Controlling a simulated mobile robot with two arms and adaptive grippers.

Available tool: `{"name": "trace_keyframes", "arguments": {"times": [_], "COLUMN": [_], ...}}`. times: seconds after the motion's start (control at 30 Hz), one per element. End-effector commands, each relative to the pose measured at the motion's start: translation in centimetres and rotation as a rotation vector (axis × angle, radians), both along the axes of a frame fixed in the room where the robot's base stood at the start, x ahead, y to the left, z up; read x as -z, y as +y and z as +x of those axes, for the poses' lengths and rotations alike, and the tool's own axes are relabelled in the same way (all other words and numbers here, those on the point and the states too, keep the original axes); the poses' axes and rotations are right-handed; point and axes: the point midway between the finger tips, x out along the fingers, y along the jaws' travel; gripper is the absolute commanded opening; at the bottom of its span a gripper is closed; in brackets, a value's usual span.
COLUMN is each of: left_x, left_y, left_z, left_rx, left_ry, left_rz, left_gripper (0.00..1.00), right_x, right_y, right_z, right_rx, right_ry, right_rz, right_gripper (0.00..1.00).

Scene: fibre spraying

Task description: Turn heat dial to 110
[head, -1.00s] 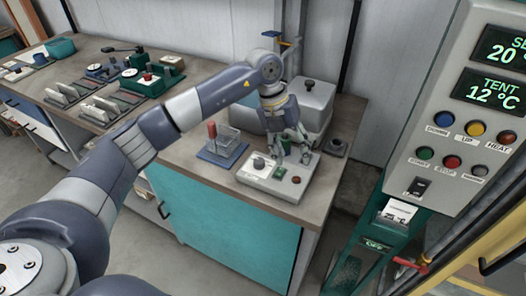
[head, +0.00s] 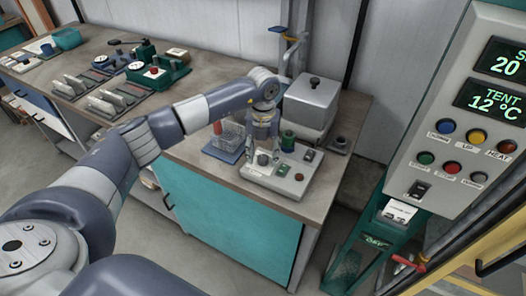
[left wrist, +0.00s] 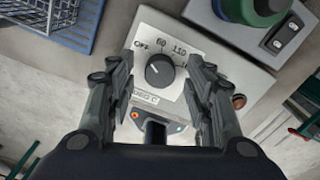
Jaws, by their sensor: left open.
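The heat dial (left wrist: 160,71) is a dark round knob on a light grey control box (left wrist: 210,40). Its scale reads OFF, 60, 110 and a further number partly cut off. A pale mark on the knob seems to face the OFF side, but it is small. In the head view the dial (head: 263,159) sits at the left part of the box (head: 277,178). My left gripper (head: 262,143) is open above the dial. In the left wrist view its two fingers (left wrist: 163,82) stand on either side of the knob, apart from it. My right gripper is not in view.
A blue wire rack (head: 225,146) stands left, a lidded metal container (head: 309,103) behind. A display panel (head: 470,120) is at the right.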

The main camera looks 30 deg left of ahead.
Motion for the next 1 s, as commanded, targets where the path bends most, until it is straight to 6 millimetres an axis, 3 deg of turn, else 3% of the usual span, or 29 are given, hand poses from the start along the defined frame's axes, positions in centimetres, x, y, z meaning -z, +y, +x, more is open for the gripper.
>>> {"name": "trace_keyframes", "arguments": {"times": [0.37, 0.57, 1.0], "left_x": [0.68, 0.66, 0.79], "left_y": [-0.01, -0.01, 0.0], "left_z": [0.0, 0.0, 0.02], "left_rx": [0.001, 0.001, 0.058], "left_ry": [-0.001, -0.001, -0.001], "left_rz": [0.0, -0.001, -0.001], "left_gripper": [0.48, 0.03, 0.03], "right_x": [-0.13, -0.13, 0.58], "right_y": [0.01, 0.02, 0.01], "right_z": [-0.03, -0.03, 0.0], "right_rx": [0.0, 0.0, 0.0], "right_ry": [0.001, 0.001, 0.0], "right_rz": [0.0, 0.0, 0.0], "right_gripper": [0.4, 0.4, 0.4]}}
